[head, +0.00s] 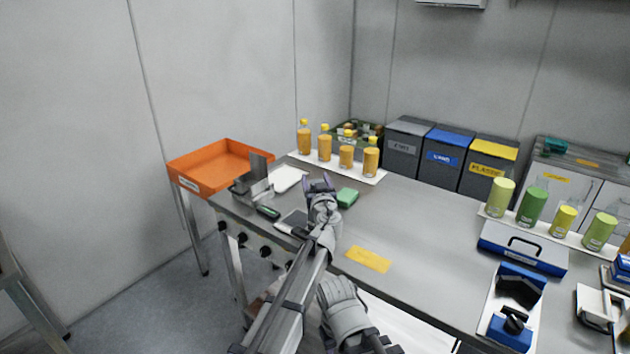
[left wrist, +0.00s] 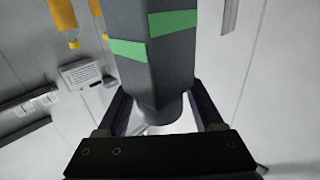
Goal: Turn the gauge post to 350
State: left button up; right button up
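In the left wrist view a dark grey, flat-sided post (left wrist: 160,55) with slanted green bands fills the upper middle. I take it for the gauge post, though no number can be read on it. Its narrower rounded end lies between the fingers of my left gripper (left wrist: 160,112). The fingers stand well apart, with pale gaps beside that end, so the gripper looks open. The post is not clear there.
An orange tray (head: 225,158) stands at the left end of the grey table (head: 415,220). Several yellow-capped bottles (head: 371,160) stand behind the gripper. Bins (head: 405,148) line the back. A yellow card (head: 368,259) lies in front. The table's middle is mostly clear.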

pick_arm(q)
grip_shut()
dwell(0.3)
jog(key=shift+h, duration=0.3)
jog(key=m+h, duration=0.2)
jog(key=shift+d+h, duration=0.15)
jog(key=shift+h, duration=0.25)
jog(key=shift+s+d+m+g+h, duration=0.4)
jog(key=shift+d+m+g+h, duration=0.15)
jog(key=shift+m+g+h, duration=2.05)
jog(key=shift+s+d+m+g+h, duration=0.45)
jog(key=shift+m+g+h, duration=2)
jog(key=shift+h, duration=0.7)
jog(key=shift+s+d+m+g+h, duration=0.35)
jog(key=shift+d+m+g+h, duration=0.25)
jog(key=shift+m+g+h, duration=1.95)
jog(key=shift+s+m+h, duration=0.1)
jog(key=shift+m+h, duration=0.2)
jog(key=shift+m, duration=0.1)
